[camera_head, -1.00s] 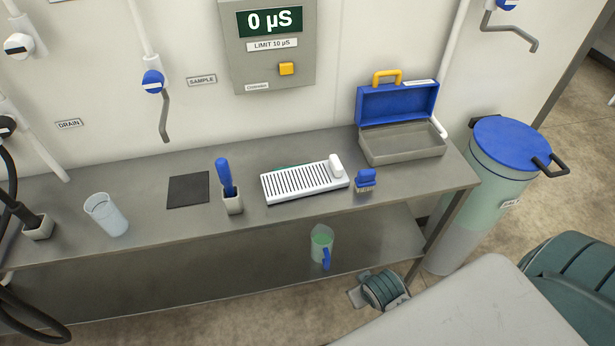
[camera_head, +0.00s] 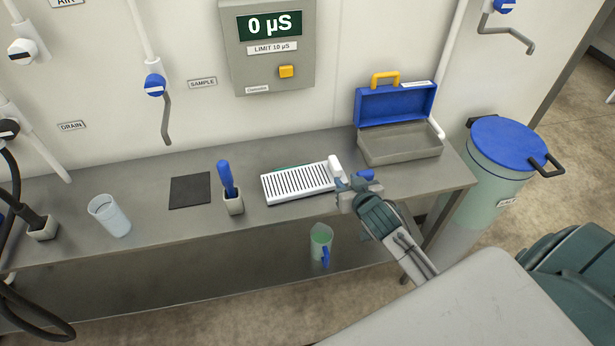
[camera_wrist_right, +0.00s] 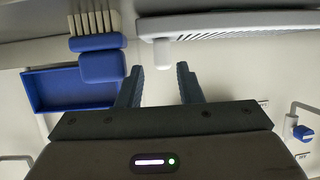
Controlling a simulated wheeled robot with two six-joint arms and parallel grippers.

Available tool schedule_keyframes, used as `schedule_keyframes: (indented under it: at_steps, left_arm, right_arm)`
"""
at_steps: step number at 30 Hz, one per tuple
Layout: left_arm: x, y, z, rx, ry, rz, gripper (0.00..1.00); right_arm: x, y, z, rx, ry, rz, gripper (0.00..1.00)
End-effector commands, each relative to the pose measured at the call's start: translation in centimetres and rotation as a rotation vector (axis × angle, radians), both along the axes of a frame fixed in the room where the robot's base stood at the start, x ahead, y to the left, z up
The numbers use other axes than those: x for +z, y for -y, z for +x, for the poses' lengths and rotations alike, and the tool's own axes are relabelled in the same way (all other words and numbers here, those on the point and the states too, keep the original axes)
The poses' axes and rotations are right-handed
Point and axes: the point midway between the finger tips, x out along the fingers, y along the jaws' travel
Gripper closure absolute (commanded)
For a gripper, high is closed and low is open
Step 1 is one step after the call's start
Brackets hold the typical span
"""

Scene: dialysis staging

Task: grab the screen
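The white slotted screen (camera_head: 297,183) lies flat on the steel bench, with a white knob-like handle (camera_head: 335,166) at its right end. My right gripper (camera_head: 345,186) is at that handle end, close to the handle. In the right wrist view, the fingers (camera_wrist_right: 160,85) are spread, and the handle (camera_wrist_right: 163,54) shows in line with the gap between them. I cannot tell whether they touch it. The screen's slotted body (camera_wrist_right: 228,30) shows at the upper right there. My left gripper is not in view.
A blue brush (camera_head: 366,175) sits just right of my right gripper; it also shows in the wrist view (camera_wrist_right: 100,65). An open blue-lidded box (camera_head: 400,148) stands behind. A blue-handled tool in a holder (camera_head: 233,205), dark mat (camera_head: 189,191) and clear cup (camera_head: 110,215) are left.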

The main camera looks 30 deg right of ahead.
Motion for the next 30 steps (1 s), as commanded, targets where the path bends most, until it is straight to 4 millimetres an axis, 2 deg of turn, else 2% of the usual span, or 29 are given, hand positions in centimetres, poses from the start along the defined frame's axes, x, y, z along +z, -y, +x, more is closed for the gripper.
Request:
schedule_keyframes:
  at_steps: [5, 11, 15, 25, 26, 30]
  left_arm:
    - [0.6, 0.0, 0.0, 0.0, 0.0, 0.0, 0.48]
    - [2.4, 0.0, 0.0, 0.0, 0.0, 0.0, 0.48]
    - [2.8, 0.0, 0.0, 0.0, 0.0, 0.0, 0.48]
    - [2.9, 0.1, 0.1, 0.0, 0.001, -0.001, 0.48]
    - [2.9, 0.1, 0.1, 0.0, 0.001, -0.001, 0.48]
    - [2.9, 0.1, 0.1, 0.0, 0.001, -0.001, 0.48]
  right_arm:
    - [-0.2, 0.1, 1.1, 0.0, 0.0, 0.0, 0.67]
    - [-0.6, 0.2, 3.5, -0.001, -0.002, 0.001, 0.67]
    - [-1.5, 0.5, 5.0, 0.0, -0.002, 0.0, 0.67]
    - [-2.0, 0.6, 5.6, 0.001, -0.002, 0.0, 0.67]
    - [-2.0, 0.6, 5.6, 0.001, -0.002, 0.0, 0.69]
    - [-2.0, 0.6, 5.5, 0.001, -0.002, 0.0, 0.97]
